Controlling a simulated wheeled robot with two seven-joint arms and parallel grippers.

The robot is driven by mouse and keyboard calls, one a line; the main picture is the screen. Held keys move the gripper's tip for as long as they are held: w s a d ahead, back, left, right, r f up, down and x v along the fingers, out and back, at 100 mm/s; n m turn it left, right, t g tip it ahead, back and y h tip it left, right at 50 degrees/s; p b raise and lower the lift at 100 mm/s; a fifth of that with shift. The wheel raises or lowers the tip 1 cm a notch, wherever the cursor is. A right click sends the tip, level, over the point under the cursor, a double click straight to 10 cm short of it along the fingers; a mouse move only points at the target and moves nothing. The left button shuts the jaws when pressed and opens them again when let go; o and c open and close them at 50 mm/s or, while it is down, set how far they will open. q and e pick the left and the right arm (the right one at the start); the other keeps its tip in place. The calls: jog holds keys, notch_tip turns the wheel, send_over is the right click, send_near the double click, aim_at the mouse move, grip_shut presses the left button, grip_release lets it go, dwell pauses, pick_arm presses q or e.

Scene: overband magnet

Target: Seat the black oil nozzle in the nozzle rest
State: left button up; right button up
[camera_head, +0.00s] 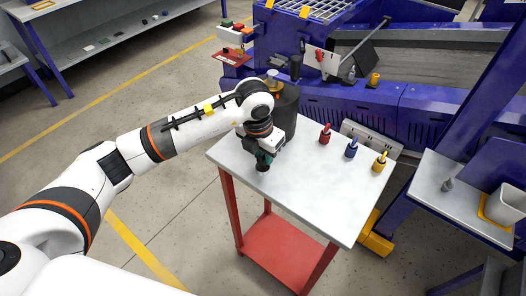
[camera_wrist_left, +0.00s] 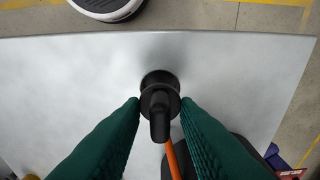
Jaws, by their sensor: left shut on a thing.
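The black oil nozzle (camera_wrist_left: 158,104) is between the two green fingertips of my left gripper (camera_wrist_left: 160,106), which is shut on it. In the head view my left gripper (camera_head: 265,156) points down over the near left part of the white tabletop, with the dark nozzle (camera_head: 262,167) below it. I cannot tell whether the nozzle touches the tabletop. I cannot make out the nozzle rest for certain in either view. My right gripper is not in view.
The white table (camera_head: 325,205) has red (camera_head: 325,134), blue (camera_head: 351,148) and yellow (camera_head: 380,162) bottles along its far right side. A black drum (camera_head: 287,108) stands behind my gripper. A grey shelf (camera_head: 450,205) holds a white container (camera_head: 506,203). The tabletop's front is clear.

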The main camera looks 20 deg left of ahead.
pick_arm(q)
jog(key=shift+f+b, duration=0.75)
jog(key=shift+f, duration=0.2)
jog(key=o, duration=1.1)
jog(key=shift+r, duration=0.15)
jog(key=r, duration=0.4)
jog(key=s+r+b, duration=0.1)
jog(key=r, duration=0.6)
jog(key=shift+s+a+r, duration=0.3)
jog(key=shift+s+r, duration=0.05)
